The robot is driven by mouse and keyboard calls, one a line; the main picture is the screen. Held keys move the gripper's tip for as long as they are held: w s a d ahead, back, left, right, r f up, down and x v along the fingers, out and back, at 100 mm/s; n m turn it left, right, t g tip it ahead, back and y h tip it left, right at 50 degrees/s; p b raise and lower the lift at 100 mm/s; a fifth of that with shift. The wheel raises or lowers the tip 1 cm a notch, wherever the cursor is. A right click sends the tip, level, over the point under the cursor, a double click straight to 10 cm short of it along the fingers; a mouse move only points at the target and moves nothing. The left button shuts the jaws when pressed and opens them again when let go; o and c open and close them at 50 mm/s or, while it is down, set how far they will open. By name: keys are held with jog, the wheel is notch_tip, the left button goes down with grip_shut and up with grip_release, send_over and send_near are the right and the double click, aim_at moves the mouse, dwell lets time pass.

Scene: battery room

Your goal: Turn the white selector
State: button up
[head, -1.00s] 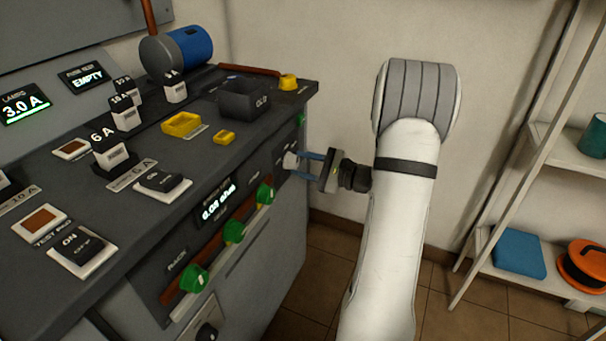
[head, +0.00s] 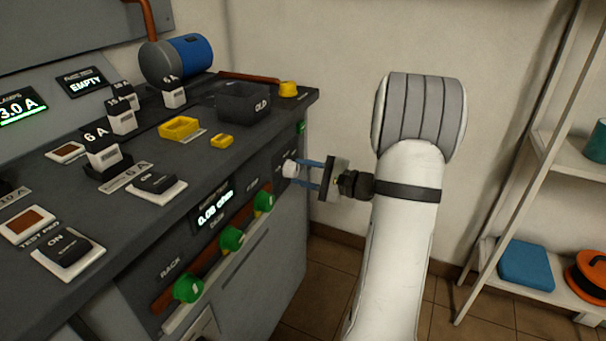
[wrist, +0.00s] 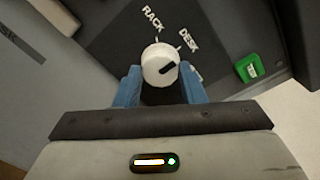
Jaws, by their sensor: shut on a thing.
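The white selector (head: 290,168) is a round knob on the right end of the dark console's front face. In the wrist view my gripper (wrist: 160,74) is shut on the knob, one finger on each side. The fingers partly hide the knob's lower sides.
Several green knobs (head: 232,238) line the console front beside a display (head: 213,205) reading about 0.08 ohm. A green piece (wrist: 249,68) is near the selector. A shelf (head: 540,275) with a blue box (head: 526,264) stands right. Open floor lies between.

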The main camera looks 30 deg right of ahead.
jog(key=o, duration=1)
jog(key=p+v, duration=0.2)
jog(key=v, duration=0.6)
jog(key=shift+a+f, duration=0.1)
